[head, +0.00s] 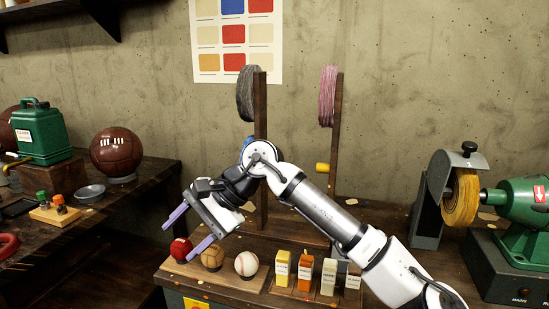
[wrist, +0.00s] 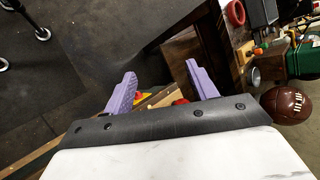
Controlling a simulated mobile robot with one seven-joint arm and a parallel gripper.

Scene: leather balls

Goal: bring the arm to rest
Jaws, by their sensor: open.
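My gripper (head: 188,232) has two purple fingers and is open and empty. In the head view it hangs in the air at the left end of my white and grey arm, in front of the bench with the small balls. The fingers point down and to the left.
Small bottles (head: 305,272) stand right of the balls. Upright posts hold a grey cord coil (head: 248,93) and a pink cord coil (head: 328,96). A green grinder (head: 525,215) stands at right. The left bench holds a brown ball (head: 116,152) and a green can (head: 42,133).

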